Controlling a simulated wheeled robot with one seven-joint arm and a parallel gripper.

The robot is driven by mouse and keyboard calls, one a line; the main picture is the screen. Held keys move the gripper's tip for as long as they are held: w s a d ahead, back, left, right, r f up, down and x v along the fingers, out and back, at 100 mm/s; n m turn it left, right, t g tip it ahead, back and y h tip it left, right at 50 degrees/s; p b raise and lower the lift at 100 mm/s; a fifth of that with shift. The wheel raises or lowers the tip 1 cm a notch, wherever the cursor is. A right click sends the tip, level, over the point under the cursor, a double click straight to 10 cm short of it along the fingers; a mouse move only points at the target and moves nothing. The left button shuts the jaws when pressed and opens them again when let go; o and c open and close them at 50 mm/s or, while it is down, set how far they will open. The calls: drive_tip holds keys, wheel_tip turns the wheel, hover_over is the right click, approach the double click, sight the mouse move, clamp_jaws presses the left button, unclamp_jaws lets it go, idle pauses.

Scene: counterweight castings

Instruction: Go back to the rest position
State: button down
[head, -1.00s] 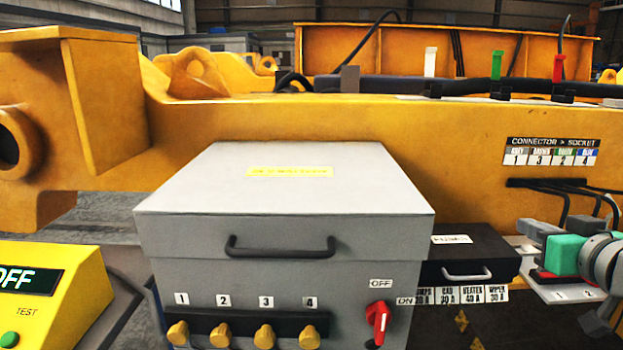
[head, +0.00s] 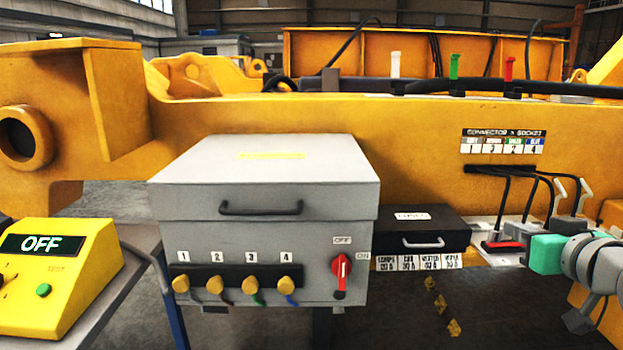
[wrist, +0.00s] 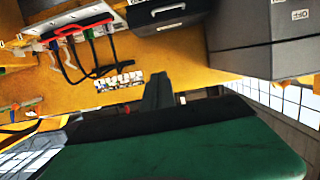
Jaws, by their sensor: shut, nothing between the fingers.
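My gripper (wrist: 160,85) shows in the wrist view as a dark narrow finger pair, closed together, ahead of my green gripper body. It is empty and touches nothing that I can see. In the head view my teal gripper body (head: 545,254) and grey wrist are at the right edge, in front of the socket shelf; the fingertips cannot be made out there. The grey box (head: 265,200) with its lid down stands in the middle, left of my gripper. The wrist view also shows part of this box (wrist: 240,45), upper right.
A yellow tester (head: 70,290) reading OFF stands at left. A black case (head: 425,238) sits right of the grey box. Black cables (head: 503,200) hang to the socket shelf (head: 490,228), close to my arm. White, green and red levers (head: 454,68) stand on the beam behind.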

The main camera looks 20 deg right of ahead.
drive_tip(key=w+a+f+n+g+y+p, duration=0.1)
drive_tip(key=w+a+f+g+y+p, duration=0.25)
drive_tip(key=a, duration=0.55)
drive_tip(key=w+a+f+g+y+p, duration=0.15)
drive_tip(key=w+a+f+p, duration=0.25)
drive_tip(key=w+a+p, duration=0.45)
drive_tip(key=s+a+f+n+g+p, duration=0.1)
drive_tip(key=s+a+f+g+p, duration=0.1)
drive_tip(key=s+a, duration=0.4)
drive_tip(key=s+a+f+g+h+p, duration=0.1)
drive_tip(key=s+a+f+g+p, duration=0.2)
drive_tip(key=s+a, duration=0.3)
drive_tip(key=a+f+g, duration=0.1)
drive_tip(key=a, duration=0.1)
drive_tip(key=shift+s+a+n, duration=0.4)
